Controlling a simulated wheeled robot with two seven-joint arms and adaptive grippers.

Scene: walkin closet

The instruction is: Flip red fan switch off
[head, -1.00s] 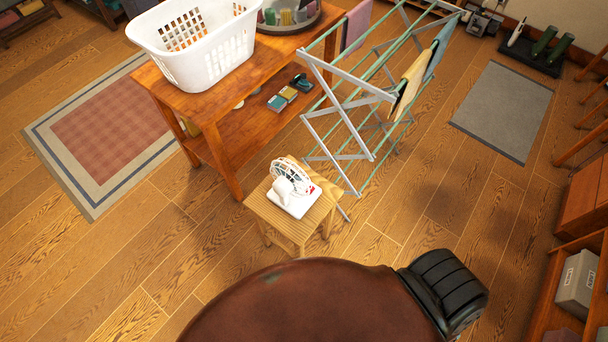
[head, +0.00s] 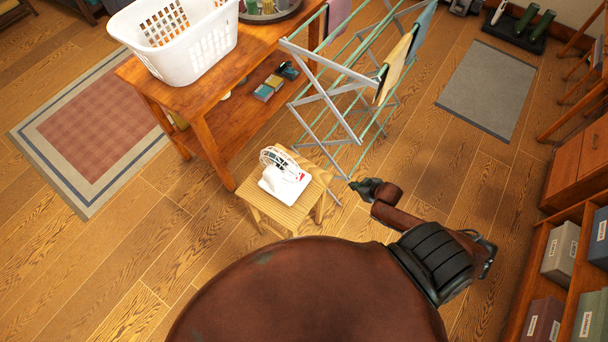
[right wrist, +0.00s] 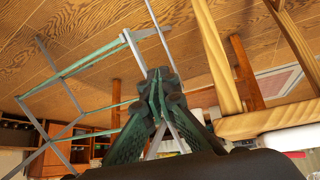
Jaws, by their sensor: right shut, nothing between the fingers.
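A small white fan (head: 281,184) sits on a wooden stool (head: 258,213) in the middle of the head view. A small red spot (head: 300,176), which looks like the switch, shows on its base; its position cannot be read. My right gripper (head: 355,186) is to the right of the stool, apart from the fan. In the right wrist view my right gripper (right wrist: 157,78) has its fingers together with nothing between them. The pale stool (right wrist: 275,121) stands to the right there. My left gripper is out of view.
A folding drying rack (head: 336,98) with hung cloths stands just behind my right gripper. A wooden table (head: 196,108) with a white laundry basket (head: 185,55) is behind the stool. Shelves with boxes (head: 560,250) stand at the right.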

